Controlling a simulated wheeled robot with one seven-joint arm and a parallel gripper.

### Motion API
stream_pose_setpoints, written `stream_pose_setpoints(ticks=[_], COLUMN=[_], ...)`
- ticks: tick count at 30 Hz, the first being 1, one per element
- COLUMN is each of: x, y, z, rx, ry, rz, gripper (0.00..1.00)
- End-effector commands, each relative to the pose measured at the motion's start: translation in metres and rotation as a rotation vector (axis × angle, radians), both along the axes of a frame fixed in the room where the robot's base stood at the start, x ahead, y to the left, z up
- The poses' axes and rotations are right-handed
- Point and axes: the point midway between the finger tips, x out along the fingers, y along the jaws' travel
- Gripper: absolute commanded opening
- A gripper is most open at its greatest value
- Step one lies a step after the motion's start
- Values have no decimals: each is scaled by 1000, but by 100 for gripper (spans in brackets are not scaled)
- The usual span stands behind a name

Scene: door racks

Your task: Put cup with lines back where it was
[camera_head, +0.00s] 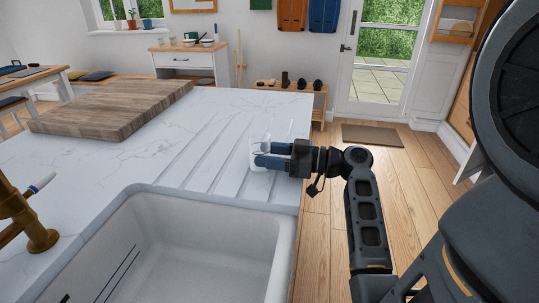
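A pale, see-through cup (254,152) shows at the right end of the counter, over the draining grooves. It is small and partly hidden by my gripper, and I cannot make out lines on it. My gripper (262,155) reaches in from the right, with its blue fingers level and overlapping the cup. The fingers look a little apart, one on each side of the cup. I cannot tell whether they press on it, or whether the cup rests on the counter.
A white sink (190,250) lies in front, with a brass tap (38,232) at left. A wooden board (115,108) lies on the marble counter (235,108). A low shoe rack (290,87) and a glazed door (385,55) stand behind. The wooden floor at right is partly clear.

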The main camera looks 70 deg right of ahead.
Motion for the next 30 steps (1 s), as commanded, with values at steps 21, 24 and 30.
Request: stream_pose_setpoints(ticks=[21, 24, 30], x=[-18, -38, -80], y=[-2, -4, -7], z=[1, 1, 1], rx=[-1, -1, -1], ry=[0, 0, 0], rz=[-4, -5, -3], gripper=[78, 78, 78])
